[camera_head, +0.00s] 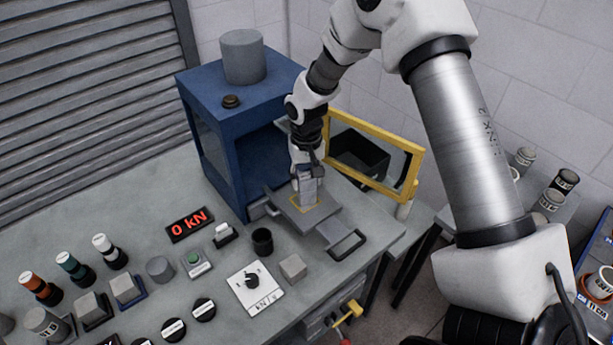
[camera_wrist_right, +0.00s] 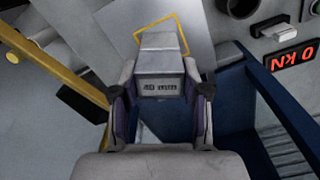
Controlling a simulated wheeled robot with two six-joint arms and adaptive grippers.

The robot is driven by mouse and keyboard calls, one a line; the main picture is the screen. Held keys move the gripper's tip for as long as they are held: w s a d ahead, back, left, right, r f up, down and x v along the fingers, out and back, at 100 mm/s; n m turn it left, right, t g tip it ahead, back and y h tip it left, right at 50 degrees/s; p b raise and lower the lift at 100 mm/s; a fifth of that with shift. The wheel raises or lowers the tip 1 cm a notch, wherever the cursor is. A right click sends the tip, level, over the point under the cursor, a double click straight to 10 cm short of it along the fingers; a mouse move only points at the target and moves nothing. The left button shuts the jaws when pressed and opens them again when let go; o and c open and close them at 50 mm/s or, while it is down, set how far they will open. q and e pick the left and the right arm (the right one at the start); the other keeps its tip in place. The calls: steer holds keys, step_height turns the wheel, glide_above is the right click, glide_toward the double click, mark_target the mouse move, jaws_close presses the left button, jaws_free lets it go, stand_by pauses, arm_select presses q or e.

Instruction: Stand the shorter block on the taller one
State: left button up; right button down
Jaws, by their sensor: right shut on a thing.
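My right gripper (camera_head: 307,168) points down over the sliding plate in front of the blue press. It is shut on a grey block (camera_head: 307,188), whose dark lettering on a light face shows in the wrist view (camera_wrist_right: 160,86). The fingers (camera_wrist_right: 160,98) are on both sides of it. Below the lettered face a narrower grey part (camera_wrist_right: 160,42) reaches the yellow-outlined square on the plate. I cannot tell whether this is a second block under the held one or the same block. My left gripper is not in view.
The blue press (camera_head: 223,125) stands behind, its yellow-framed door (camera_head: 375,118) open to the right. The plate (camera_head: 325,213) has a handle (camera_head: 347,244) in front. A black cup (camera_head: 262,241) and a dial panel (camera_head: 254,285) are nearby. The display (camera_head: 189,224) reads 0 kN.

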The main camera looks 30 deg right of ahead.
steer(key=shift+c, duration=2.4)
jaws_free()
steer(key=shift+r, duration=0.1)
step_height(320, 180, up, 12)
